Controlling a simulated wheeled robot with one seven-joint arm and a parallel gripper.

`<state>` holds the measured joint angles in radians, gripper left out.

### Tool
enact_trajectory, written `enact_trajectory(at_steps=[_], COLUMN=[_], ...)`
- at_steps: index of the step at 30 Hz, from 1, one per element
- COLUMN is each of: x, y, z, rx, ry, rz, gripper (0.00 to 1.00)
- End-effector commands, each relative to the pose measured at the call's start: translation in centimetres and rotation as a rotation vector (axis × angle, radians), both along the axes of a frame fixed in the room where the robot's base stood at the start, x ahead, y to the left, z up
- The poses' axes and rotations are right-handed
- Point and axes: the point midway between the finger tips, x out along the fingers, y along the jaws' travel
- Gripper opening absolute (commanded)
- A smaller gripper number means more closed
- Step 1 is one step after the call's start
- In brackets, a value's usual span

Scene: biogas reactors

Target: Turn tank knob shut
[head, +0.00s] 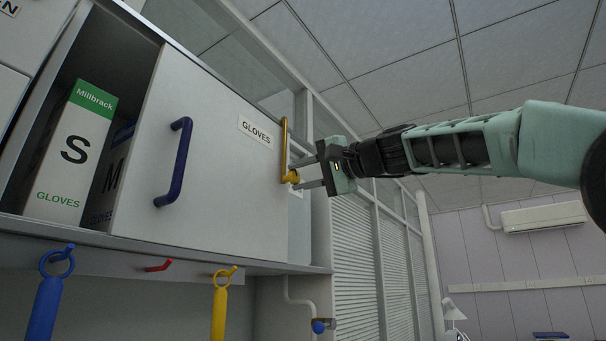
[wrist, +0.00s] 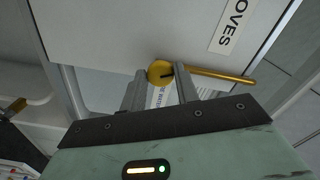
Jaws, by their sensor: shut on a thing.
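A yellow round knob (head: 292,177) with a long yellow bar (head: 284,140) sits at the right edge of the white cabinet door marked GLOVES. My gripper (head: 299,176) reaches in from the right, with its fingers on either side of the knob. In the wrist view the knob (wrist: 160,72) is between the fingertips of my gripper (wrist: 161,76), and the bar (wrist: 215,77) runs off to the right. The gripper is shut on the knob. The fingers partly cover its sides. No tank shows clearly in either view.
The white door (head: 215,150) has a blue handle (head: 174,162). A glove box (head: 72,150) stands in the open left part. Below hang a blue tag (head: 46,305) and a yellow tag (head: 219,310); a pipe with a blue knob (head: 318,326) is lower right.

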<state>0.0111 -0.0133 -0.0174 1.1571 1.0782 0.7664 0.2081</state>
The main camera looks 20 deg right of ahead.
Motion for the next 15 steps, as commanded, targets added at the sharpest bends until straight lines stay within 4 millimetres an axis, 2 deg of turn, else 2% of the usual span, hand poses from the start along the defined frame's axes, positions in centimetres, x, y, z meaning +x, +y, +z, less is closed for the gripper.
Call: enact_trajectory(at_steps=[15], x=[0.03], y=[-0.13], z=[0.16], rx=[0.295], ry=[0.213], rz=[-0.004], gripper=[0.08])
